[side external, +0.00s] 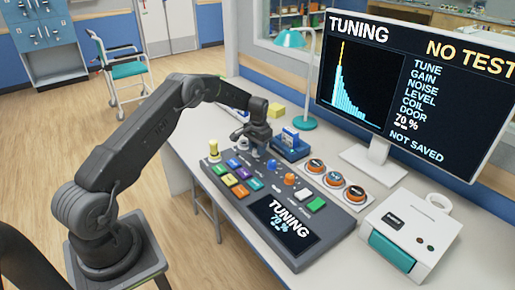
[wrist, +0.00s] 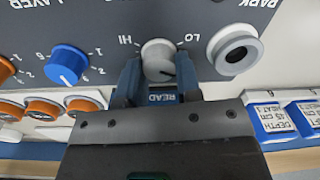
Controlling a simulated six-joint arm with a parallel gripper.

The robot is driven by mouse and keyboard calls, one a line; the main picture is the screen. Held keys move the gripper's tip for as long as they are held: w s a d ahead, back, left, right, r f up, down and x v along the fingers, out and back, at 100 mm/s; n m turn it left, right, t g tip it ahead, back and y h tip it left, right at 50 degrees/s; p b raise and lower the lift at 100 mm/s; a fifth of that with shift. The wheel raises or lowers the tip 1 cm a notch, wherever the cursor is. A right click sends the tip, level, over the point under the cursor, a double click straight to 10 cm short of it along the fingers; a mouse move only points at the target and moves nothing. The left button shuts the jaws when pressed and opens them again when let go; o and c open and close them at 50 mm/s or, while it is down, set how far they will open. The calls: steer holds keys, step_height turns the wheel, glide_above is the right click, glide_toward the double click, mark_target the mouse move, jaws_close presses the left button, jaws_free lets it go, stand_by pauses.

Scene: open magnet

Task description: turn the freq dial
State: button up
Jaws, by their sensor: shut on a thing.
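A light grey round dial (wrist: 158,55) with a dark pointer mark sits between the printed words HI and LO on the dark console, in the wrist view. Its name label does not show. My gripper (wrist: 158,74) has its two blue-grey fingers on either side of this dial and is shut on it. The pointer mark faces the lower right, on the LO side. In the side view my gripper (side external: 256,141) is down at the far end of the console (side external: 318,258), and it mostly hides the dial. The monitor (side external: 400,80) reads TUNING, 70 % and NOT SAVED.
A blue dial (wrist: 67,63) is left of the grey one, and a grey ring (wrist: 235,50) is close on its right. Blue-and-white labelled blocks (wrist: 275,120) lie beyond the console edge. A white box (side external: 410,235) and teal lamp (side external: 303,75) stand on the desk.

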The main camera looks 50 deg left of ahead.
steer(key=n, duration=0.4)
steer(key=shift+a, duration=0.1)
steer(key=o, duration=0.9)
steer(key=r, duration=1.4)
steer(key=shift+w+d, duration=0.15)
steer(key=shift+d, duration=0.1)
